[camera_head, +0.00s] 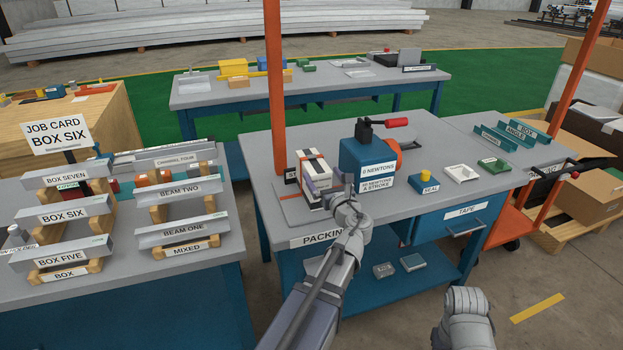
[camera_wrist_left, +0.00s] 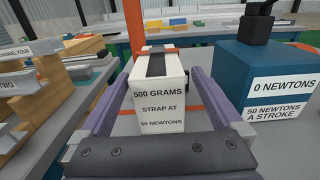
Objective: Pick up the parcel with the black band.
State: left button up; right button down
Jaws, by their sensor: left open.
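The parcel (camera_head: 311,168) is a white box with a black band over its top, standing on the packing bench. In the left wrist view the parcel (camera_wrist_left: 162,100) faces me with a label reading 500 grams, strap at 50 newtons. My left gripper (camera_head: 326,186) is at the parcel. In the wrist view its purple fingers (camera_wrist_left: 163,80) are open, one on each side of the box, with a gap visible at the right. Contact with the left side cannot be told. My right gripper is out of view; only part of my right arm shows at the lower right.
The blue strapping tool (camera_head: 368,160), labelled 0 newtons, stands close right of the parcel. An orange post (camera_head: 274,80) rises behind it. The packing bench (camera_head: 425,195) also holds a yellow-topped seal box (camera_head: 426,183). A rack of labelled beams (camera_head: 182,205) stands left.

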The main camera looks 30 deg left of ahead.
aim_at(313, 161)
pick_arm(q)
jog(key=shift+w+a, duration=0.1)
jog(key=shift+x, duration=3.9)
jog(key=shift+s, duration=0.2)
grip_shut()
